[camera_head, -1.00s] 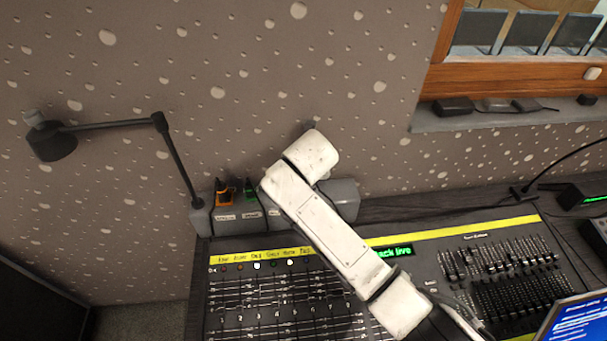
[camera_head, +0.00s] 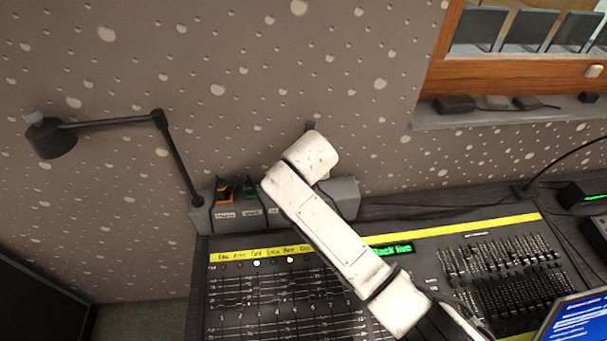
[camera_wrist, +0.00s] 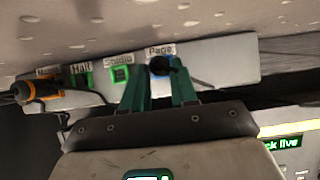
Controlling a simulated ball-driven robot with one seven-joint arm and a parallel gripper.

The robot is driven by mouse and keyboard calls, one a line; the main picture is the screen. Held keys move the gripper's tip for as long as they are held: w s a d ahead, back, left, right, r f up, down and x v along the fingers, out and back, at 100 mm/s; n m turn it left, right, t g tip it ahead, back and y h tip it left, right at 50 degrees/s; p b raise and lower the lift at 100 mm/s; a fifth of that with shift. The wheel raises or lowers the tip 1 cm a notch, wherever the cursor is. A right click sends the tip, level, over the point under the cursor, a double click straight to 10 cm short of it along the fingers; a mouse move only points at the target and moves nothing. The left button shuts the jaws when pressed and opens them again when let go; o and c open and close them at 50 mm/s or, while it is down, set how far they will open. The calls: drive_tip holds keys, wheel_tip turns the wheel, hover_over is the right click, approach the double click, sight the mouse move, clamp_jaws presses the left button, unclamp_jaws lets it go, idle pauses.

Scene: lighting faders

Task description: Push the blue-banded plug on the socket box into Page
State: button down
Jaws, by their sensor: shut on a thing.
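The grey socket box (camera_wrist: 222,62) runs along the wall in the wrist view, with labels reading Hall, Studio and Page. It also shows behind the desk in the head view (camera_head: 343,197), partly hidden by my arm. The dark blue-banded plug (camera_wrist: 161,66) is at the Page label, with a little blue showing at its edge. My gripper (camera_wrist: 160,72) has its two green fingers on either side of this plug, shut on it. How deep the plug sits in the socket is hard to tell. In the head view my arm hides the plug and fingers.
An orange-banded plug (camera_wrist: 36,90) sticks out at the left of the box. A fader desk (camera_head: 275,300) lies in front, a black lamp (camera_head: 120,124) at left.

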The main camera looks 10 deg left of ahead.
drive_tip(key=shift+f, duration=0.5)
idle(0.7)
drive_tip(key=c, duration=0.8)
unclamp_jaws()
drive_tip(key=shift+r, duration=0.1)
drive_tip(key=v, duration=1)
drive_tip(key=shift+s+r+b, duration=0.25)
drive_tip(key=shift+b, duration=0.15)
